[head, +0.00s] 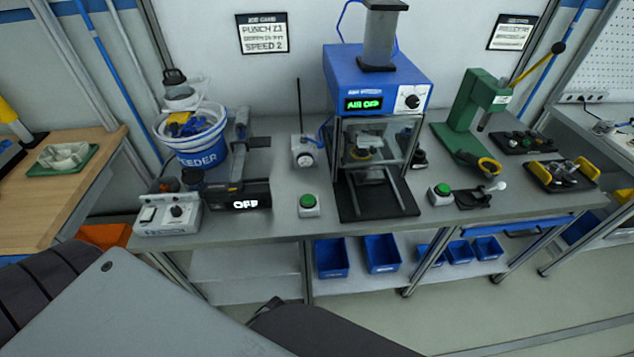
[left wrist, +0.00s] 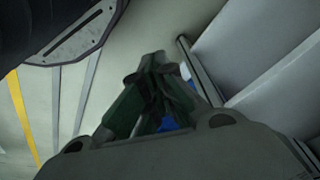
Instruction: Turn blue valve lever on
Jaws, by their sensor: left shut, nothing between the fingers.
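A small air valve unit with a round pale gauge or knob (head: 303,157) stands on the bench, left of the blue press (head: 375,80). A small blue part, apparently the valve lever (head: 326,130), sits at its upper right beside the press frame; its exact angle is too small to tell. The press display (head: 364,104) reads "AIR OFF" in green. My left gripper (left wrist: 158,62) shows in the left wrist view, fingers together and empty, above the floor and away from the valve. Neither gripper's fingers can be made out in the head view.
Green buttons (head: 308,203) (head: 440,191) stand along the bench front. A feeder bucket (head: 196,143) and a dark "OFF" display (head: 243,199) are at left, a green hand press (head: 474,105) at right. Blue bins (head: 331,258) sit on the lower shelf.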

